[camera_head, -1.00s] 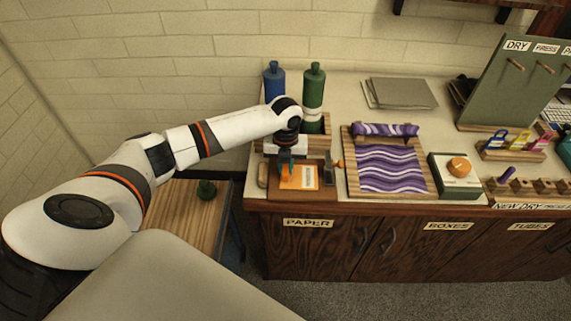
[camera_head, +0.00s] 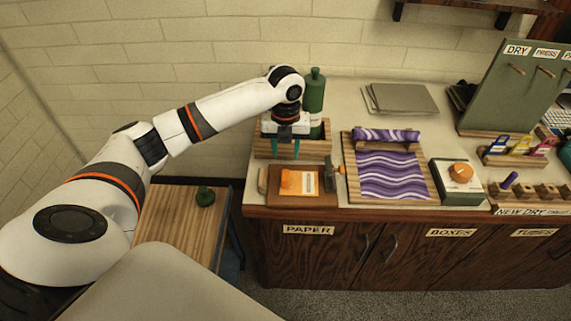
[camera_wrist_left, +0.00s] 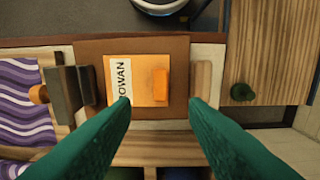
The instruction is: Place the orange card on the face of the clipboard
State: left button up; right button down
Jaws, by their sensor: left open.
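The orange card (camera_head: 297,190) lies flat on the face of a brown board, which looks like the clipboard (camera_head: 317,200). The card has a white strip reading "ROWAN" and a raised orange tab (camera_wrist_left: 160,84). A dark grey clamp (camera_head: 329,175) with an orange knob stands at the board's right edge. My left gripper (camera_head: 284,150) is open and empty, above and behind the card and apart from it. In the wrist view the card (camera_wrist_left: 143,65) shows beyond the two green fingers. My right gripper is not in view.
Green bottles (camera_head: 315,92) stand in a wooden rack behind the board. A purple marbled sheet (camera_head: 390,170) on a wooden board lies to the right, then a green box (camera_head: 457,190) with an orange knob. A lower wooden table (camera_head: 170,215) is to the left.

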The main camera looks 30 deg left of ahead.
pick_arm(q)
jog(key=shift+r, duration=1.65)
